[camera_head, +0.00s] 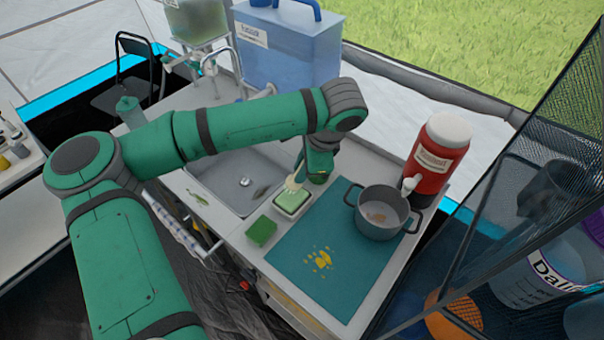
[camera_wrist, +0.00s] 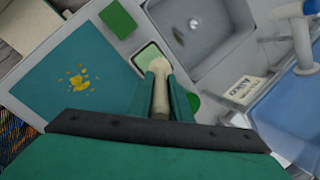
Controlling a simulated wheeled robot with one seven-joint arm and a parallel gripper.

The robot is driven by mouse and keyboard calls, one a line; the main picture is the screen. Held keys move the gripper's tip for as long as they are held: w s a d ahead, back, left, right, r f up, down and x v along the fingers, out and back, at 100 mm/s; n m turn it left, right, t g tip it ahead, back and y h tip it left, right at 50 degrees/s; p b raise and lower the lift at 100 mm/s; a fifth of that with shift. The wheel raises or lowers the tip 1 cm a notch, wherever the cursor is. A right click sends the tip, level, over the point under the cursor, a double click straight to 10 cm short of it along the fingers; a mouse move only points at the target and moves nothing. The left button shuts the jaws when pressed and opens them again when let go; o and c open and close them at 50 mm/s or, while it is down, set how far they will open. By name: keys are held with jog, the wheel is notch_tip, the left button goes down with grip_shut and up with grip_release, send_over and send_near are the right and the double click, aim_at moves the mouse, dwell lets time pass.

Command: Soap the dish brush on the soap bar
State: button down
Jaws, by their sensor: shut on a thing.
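My gripper (camera_wrist: 160,100) is shut on the dish brush (camera_wrist: 160,83), which has a pale handle and a pale head. In the head view the brush head (camera_head: 292,184) shows just below my gripper (camera_head: 304,174). The head is over the edge of the green soap bar (camera_head: 291,200), which sits in a white dish beside the sink. The soap also shows in the wrist view (camera_wrist: 146,56). The brush head appears to be at or very near the soap; I cannot tell whether they touch.
The sink (camera_head: 226,184) lies left of the soap. A green sponge (camera_head: 261,231) is in front of it. A teal mat (camera_head: 325,262) with a grey pot (camera_head: 382,213) is on the right. A red drink cooler (camera_head: 436,158) and a blue water tank (camera_head: 287,50) stand behind.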

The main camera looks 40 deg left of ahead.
jog(key=shift+r, duration=1.2)
jog(key=shift+s+a+r, duration=0.15)
jog(key=shift+r, duration=0.3)
